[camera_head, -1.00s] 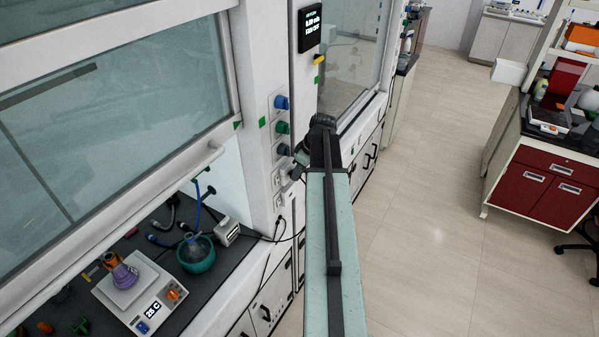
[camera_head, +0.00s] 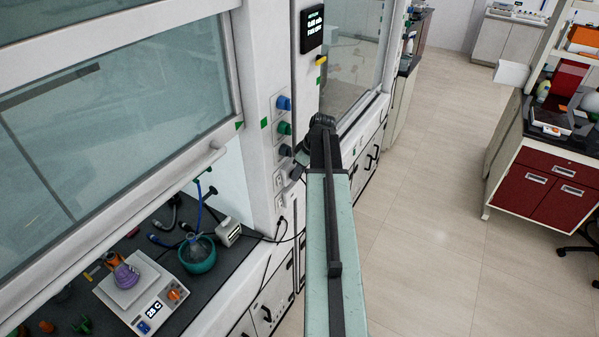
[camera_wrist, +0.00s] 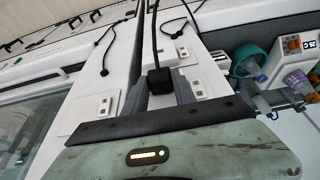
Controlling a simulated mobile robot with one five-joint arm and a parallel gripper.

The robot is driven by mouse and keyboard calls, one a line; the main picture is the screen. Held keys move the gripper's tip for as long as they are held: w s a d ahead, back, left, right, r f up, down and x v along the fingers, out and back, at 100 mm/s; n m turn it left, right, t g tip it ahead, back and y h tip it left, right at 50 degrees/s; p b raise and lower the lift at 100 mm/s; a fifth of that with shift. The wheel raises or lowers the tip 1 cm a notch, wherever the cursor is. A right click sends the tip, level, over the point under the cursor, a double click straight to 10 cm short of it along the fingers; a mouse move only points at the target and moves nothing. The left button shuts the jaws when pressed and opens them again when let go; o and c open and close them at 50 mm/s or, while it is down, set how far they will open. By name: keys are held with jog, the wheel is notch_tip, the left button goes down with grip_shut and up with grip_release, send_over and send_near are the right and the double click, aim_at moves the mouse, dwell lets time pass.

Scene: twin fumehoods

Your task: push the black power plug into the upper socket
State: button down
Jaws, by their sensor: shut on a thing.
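The black power plug (camera_wrist: 159,78) is between the grey jaws of my gripper (camera_wrist: 163,92) in the wrist view, its black cord running to the top of the picture. My gripper is shut on the plug. White socket plates are on the post beside it: one is right of the jaws (camera_wrist: 200,88), another is higher in that picture (camera_wrist: 180,52). In the head view, the upper socket (camera_head: 279,181) is on the white post below the knobs. My gripper's end (camera_head: 298,168) is close to the post there. The plug is hidden in that view, and I cannot tell whether it touches a socket.
Blue, green and grey knobs (camera_head: 284,128) stick out of the post above the sockets. A loose black cord (camera_wrist: 108,45) hangs nearby. The left hood's bench holds a hotplate (camera_head: 140,295) and a teal bowl (camera_head: 197,260). The floor to the right (camera_head: 425,210) is clear.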

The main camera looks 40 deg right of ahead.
jog(key=shift+w, duration=0.1)
jog(key=c, duration=0.9)
grip_release()
jog(key=shift+w, duration=0.1)
jog(key=shift+c, duration=0.2)
jog(key=s+d+r+p, duration=0.1)
jog(key=s, duration=0.5)
jog(key=s+d+r+p, duration=0.1)
jog(key=s+d, duration=0.1)
jog(key=s, duration=0.5)
jog(key=shift+r+p, duration=0.4)
